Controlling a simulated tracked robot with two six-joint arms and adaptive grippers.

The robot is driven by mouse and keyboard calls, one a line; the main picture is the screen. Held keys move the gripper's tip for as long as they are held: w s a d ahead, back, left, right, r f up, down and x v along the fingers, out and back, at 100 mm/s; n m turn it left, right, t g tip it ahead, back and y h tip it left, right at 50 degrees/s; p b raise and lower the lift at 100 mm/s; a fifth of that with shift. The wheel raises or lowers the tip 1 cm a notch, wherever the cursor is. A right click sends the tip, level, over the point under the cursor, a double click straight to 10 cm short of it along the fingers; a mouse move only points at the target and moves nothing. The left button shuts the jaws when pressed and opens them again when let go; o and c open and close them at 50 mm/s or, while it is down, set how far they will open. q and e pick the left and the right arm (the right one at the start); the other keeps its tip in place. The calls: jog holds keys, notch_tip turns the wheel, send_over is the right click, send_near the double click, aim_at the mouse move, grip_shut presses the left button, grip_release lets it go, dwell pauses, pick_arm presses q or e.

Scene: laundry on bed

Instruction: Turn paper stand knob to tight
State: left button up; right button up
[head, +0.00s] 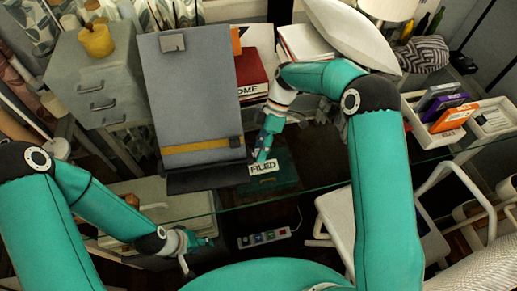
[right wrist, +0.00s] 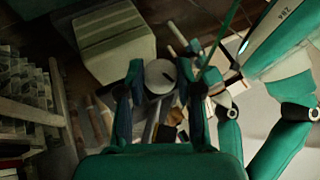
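The grey paper stand (head: 193,95) leans upright on the glass desk, with a yellow strip across its lower part and a small clip at the top. My right gripper (head: 264,151) is beside its lower right edge. In the right wrist view, a round pale grey knob (right wrist: 160,75) with a dark mark lies between the two fingers of my right gripper (right wrist: 165,85). Gaps show on both sides, so the fingers look open. In the head view the knob cannot be made out. My left gripper (head: 200,242) is low, near the desk's front edge, away from the stand; its finger opening is unclear.
A grey drawer unit (head: 95,75) with a yellow candle (head: 97,41) stands left of the stand. A red book (head: 251,75) is behind. A "FILED" label (head: 263,167) lies by my right gripper. A tray with several coloured boxes (head: 455,118) is at right.

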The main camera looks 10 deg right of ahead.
jog(key=o, duration=0.4)
jog(key=shift+c, duration=0.2)
jog(key=v, duration=1.2)
